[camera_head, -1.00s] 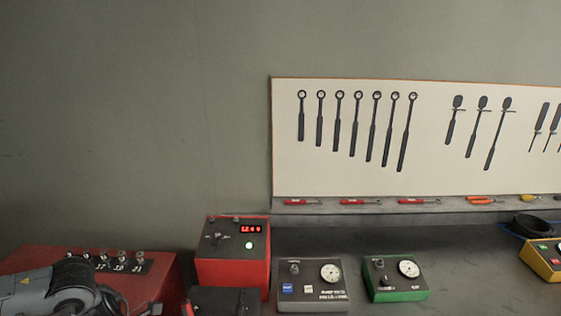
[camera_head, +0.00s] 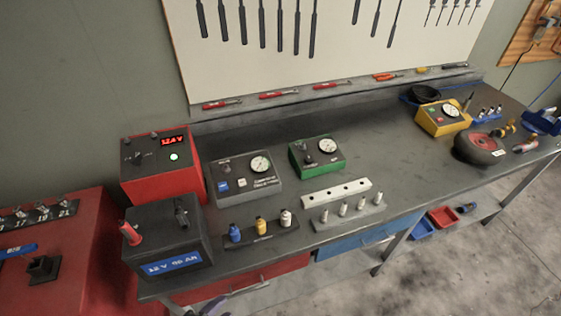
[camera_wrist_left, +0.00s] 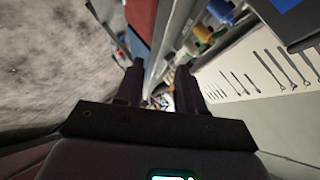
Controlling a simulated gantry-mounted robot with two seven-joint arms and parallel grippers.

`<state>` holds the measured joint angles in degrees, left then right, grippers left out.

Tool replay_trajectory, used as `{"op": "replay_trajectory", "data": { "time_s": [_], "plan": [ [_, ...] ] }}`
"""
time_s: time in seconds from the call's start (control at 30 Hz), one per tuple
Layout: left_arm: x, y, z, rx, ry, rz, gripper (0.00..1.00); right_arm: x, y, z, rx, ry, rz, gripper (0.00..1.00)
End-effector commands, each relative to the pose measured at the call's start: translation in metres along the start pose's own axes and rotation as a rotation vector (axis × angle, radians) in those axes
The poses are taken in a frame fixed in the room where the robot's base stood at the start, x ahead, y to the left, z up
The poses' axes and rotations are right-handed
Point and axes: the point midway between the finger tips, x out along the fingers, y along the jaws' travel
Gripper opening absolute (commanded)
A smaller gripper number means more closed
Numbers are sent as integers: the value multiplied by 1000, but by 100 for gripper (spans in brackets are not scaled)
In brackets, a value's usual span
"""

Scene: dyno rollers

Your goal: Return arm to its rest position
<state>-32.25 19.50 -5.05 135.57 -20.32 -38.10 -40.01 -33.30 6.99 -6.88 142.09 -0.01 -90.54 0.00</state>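My left gripper shows in the left wrist view (camera_wrist_left: 159,70). Its two dark fingers stand apart with nothing held between them. In the head view only a small part of it appears at the bottom edge, in front of the bench's red drawer. My right gripper is in neither view.
The bench (camera_head: 410,165) carries a black battery (camera_head: 168,245), a red power supply (camera_head: 158,165), a grey gauge box (camera_head: 240,178), a green gauge box (camera_head: 318,158) and a yellow one (camera_head: 443,118). A red cabinet (camera_head: 60,285) stands left. The floor (camera_head: 480,270) in front is clear.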

Motion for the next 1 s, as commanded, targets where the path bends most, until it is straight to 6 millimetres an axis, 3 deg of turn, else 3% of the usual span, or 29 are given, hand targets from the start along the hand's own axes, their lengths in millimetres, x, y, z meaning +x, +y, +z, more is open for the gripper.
{"op": "replay_trajectory", "data": {
  "time_s": [0.2,0.37,0.57,0.6,0.77,1.0],
  "plan": [
    [-17,11,18,-571,-283,61,38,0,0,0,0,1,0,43],
    [-40,32,38,-859,-491,127,38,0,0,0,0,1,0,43],
    [-73,70,56,-1188,-780,198,38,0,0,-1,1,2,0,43],
    [-82,54,47,-1200,-771,185,38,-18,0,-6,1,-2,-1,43],
    [-103,23,29,-1192,-768,187,38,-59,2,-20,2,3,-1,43],
    [-143,-34,-5,-1189,-766,187,38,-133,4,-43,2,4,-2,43]
  ]
}}
